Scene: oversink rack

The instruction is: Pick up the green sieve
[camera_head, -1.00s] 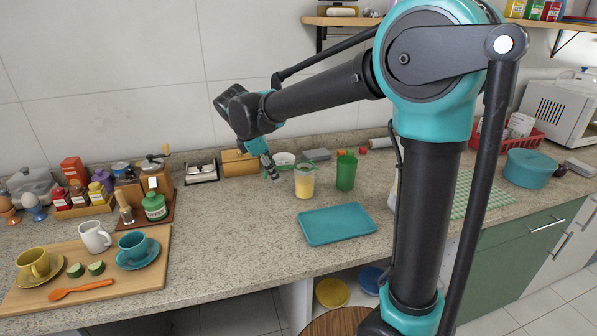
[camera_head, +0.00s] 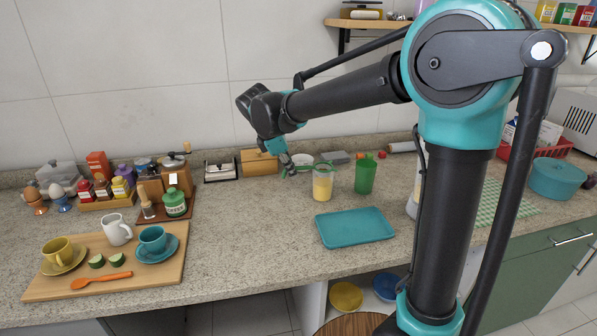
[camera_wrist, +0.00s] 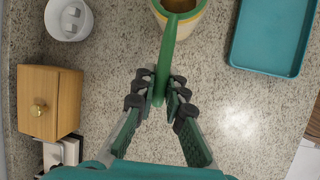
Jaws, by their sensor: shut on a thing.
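In the head view my gripper (camera_head: 290,170) is low over the counter, just left of the cup. Whether the sieve touches the cup rim, I cannot tell.
A teal tray (camera_head: 355,228) lies in front. A wooden box (camera_head: 258,162) and a white bowl (camera_wrist: 68,30) are near my gripper. The counter left of the tray is clear.

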